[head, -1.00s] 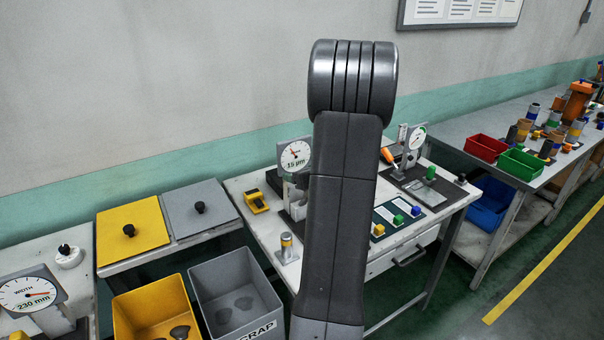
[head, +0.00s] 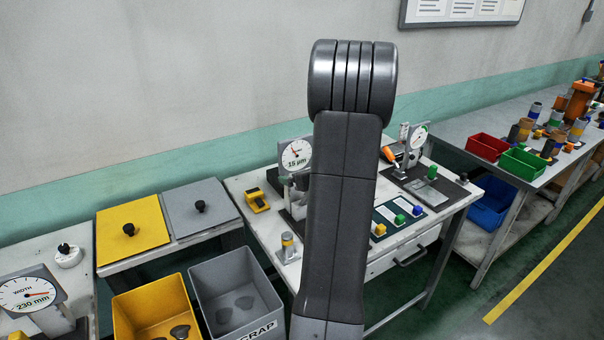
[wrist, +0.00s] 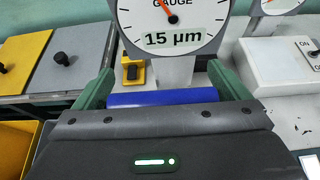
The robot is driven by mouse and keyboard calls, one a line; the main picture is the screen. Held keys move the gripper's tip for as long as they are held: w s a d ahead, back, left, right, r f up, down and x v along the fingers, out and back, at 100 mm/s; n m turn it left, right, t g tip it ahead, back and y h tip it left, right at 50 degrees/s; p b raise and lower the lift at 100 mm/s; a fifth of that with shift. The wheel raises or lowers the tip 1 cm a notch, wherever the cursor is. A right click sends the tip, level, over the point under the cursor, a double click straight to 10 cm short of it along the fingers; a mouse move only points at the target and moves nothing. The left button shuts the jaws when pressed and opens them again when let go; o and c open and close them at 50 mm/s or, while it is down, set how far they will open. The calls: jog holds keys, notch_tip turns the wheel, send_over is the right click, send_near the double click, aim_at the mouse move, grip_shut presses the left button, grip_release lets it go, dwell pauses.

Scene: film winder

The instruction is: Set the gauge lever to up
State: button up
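The gauge shows in the head view as a white round dial (head: 296,155) reading 15 µm, partly hidden by my arm. In the wrist view its dial (wrist: 172,20) is close, straight ahead, with a grey stand below. A blue horizontal bar (wrist: 163,97) lies in front of the stand, between my green fingers; it may be the lever's handle, but I cannot tell. My gripper (wrist: 160,75) has its fingers wide apart, one at each end of the bar. Whether they touch it is unclear. My arm hides most of the gripper in the head view.
A yellow block (head: 257,200) sits left of the gauge. Right of it stand a white switch box (wrist: 285,65) and a second dial (head: 418,136). A small post (head: 287,246) stands at the table's front left. Yellow (head: 155,306) and grey (head: 232,292) bins stand in front.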

jog(key=b+v, duration=0.1)
jog(key=v, duration=1.3)
jog(key=shift+b, duration=0.3)
jog(key=shift+r, duration=0.15)
jog(key=shift+c, duration=0.2)
